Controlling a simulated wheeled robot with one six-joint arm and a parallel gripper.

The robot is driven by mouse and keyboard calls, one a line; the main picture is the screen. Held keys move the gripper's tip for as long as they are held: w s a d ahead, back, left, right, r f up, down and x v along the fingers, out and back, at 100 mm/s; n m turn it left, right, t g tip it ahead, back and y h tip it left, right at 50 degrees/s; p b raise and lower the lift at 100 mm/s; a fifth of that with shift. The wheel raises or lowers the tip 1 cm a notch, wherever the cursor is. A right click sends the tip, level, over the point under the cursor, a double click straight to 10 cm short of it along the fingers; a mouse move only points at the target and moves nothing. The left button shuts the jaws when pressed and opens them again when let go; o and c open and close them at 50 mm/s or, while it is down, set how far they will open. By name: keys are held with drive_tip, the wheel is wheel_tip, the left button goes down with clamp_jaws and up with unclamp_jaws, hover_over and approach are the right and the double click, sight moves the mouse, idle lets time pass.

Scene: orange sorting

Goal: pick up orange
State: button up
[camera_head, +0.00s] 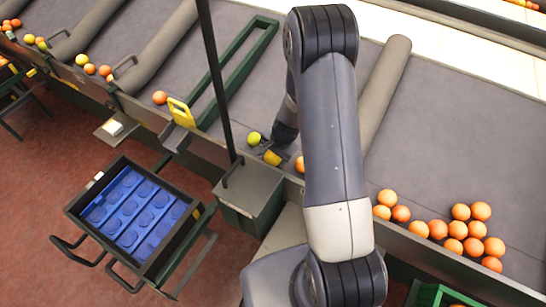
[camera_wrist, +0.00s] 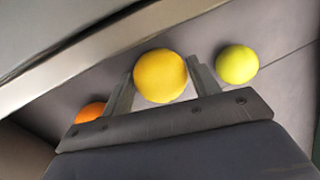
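A yellow-orange fruit (camera_wrist: 160,76) sits between the two fingers of my gripper (camera_wrist: 161,82) in the wrist view. Both fingers appear to touch its sides, so my gripper looks shut on it. In the head view, my gripper (camera_head: 273,152) is low over the grey belt near its front edge, with the yellow-orange fruit (camera_head: 272,158) at its tip. I cannot tell whether the fruit is clear of the belt. A yellow-green fruit (camera_wrist: 238,64) lies just right of the gripper in the wrist view, apart from it. An orange (camera_wrist: 90,112) is partly hidden behind the gripper's left side.
Several oranges (camera_head: 460,230) lie grouped along the belt edge at right. A dark crate (camera_head: 76,213) with a blue insert stands at lower left. A thin black post (camera_head: 216,80) rises left of my arm. A grey roller bar (camera_head: 385,88) crosses the belt behind my arm.

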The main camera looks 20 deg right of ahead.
drive_tip(key=c, duration=0.6)
drive_tip(key=shift+c, duration=0.2)
drive_tip(key=shift+r, duration=0.1)
